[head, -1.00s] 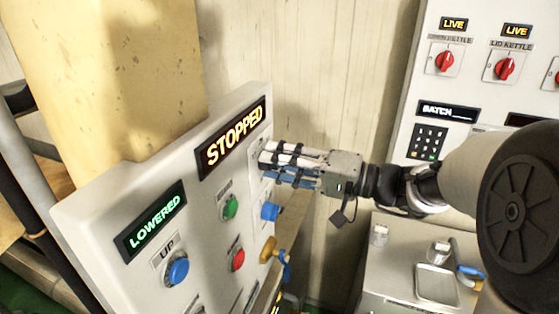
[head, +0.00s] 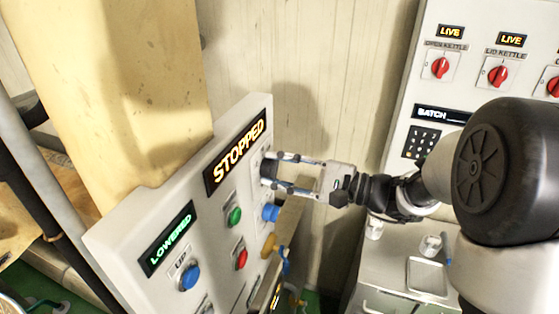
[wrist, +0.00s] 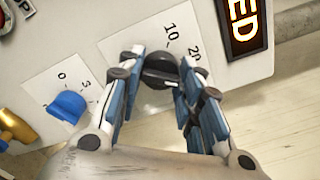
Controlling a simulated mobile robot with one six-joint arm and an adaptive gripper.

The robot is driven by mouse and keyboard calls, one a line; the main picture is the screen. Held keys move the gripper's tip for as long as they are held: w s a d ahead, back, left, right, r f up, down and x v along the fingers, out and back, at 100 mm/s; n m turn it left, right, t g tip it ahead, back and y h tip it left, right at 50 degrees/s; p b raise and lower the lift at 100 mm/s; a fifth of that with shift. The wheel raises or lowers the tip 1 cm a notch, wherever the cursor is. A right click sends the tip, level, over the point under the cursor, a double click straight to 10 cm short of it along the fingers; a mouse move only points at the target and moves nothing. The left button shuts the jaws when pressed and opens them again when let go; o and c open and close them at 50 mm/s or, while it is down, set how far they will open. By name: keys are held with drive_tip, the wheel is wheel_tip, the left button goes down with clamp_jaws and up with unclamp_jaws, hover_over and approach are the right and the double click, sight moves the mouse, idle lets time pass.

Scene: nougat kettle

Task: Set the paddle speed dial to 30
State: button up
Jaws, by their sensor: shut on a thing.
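The dial with a black knob (wrist: 160,70) is on the grey control panel (head: 140,215); marks 10 and 20 show beside it in the wrist view, and other marks are hidden. A pale line runs across the knob, but I cannot read its exact setting. My gripper (wrist: 160,78) has its blue-padded fingers shut on the knob, one on each side.
The display (head: 237,151) reads STOPPED; another (head: 168,239) reads LOWERED. Below the dial are a blue knob (head: 271,212) and a yellow handle (head: 269,245). A green button (head: 234,216), red button (head: 240,258) and blue UP button (head: 188,276) sit left. A cabinet with red switches (head: 440,68) stands right.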

drive_tip(key=shift+m+p, duration=0.9)
drive_tip(key=shift+m, duration=0.4)
drive_tip(key=o, duration=1.1)
drive_tip(key=v, duration=1.2)
